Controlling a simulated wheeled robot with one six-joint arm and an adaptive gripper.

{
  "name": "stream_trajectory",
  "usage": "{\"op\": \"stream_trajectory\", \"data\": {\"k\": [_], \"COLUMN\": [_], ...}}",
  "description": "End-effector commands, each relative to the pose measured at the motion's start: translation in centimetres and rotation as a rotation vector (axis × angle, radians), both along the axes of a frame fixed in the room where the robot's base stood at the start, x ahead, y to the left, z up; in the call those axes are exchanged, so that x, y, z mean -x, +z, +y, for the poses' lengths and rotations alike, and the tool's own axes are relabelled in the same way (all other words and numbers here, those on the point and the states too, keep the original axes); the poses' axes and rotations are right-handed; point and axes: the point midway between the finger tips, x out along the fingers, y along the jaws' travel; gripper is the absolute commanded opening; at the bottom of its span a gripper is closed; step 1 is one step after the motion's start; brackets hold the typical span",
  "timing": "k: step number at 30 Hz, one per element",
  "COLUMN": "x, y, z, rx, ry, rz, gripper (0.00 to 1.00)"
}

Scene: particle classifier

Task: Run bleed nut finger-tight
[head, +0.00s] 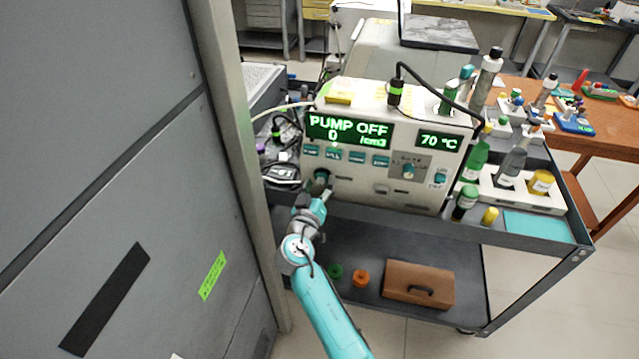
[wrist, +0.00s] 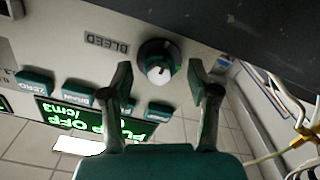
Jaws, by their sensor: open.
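The bleed nut (wrist: 158,62) is a dark round knob with a pale centre on the front panel of the particle classifier (head: 375,205). The word BLEED is printed beside it, upside down in the wrist view. My gripper (wrist: 160,72) is open, with one finger on either side of the nut in that view. Gaps show between both fingers and the nut, and the jaws look empty. In the head view my gripper (head: 320,190) is at the panel's lower left and partly covers the nut. I cannot tell how far the nut is threaded on.
The display (head: 350,130) reads PUMP OFF, 0 /cm3; another (head: 438,140) reads 70 °C. Panel buttons (wrist: 92,92) lie close to my fingers. A grey cabinet (head: 130,180) stands close on the left. Bottles stand on the cart at right; a brown case (head: 418,284) is on the lower shelf.

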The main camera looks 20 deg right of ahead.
Motion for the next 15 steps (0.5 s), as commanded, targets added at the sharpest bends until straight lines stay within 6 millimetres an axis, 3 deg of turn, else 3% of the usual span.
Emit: {"op": "stream_trajectory", "data": {"k": [15], "x": [7.5], "y": [-0.1], "z": [5.5], "rx": [0.0], "ry": [0.004], "rz": [0.001], "gripper": [0.6]}}
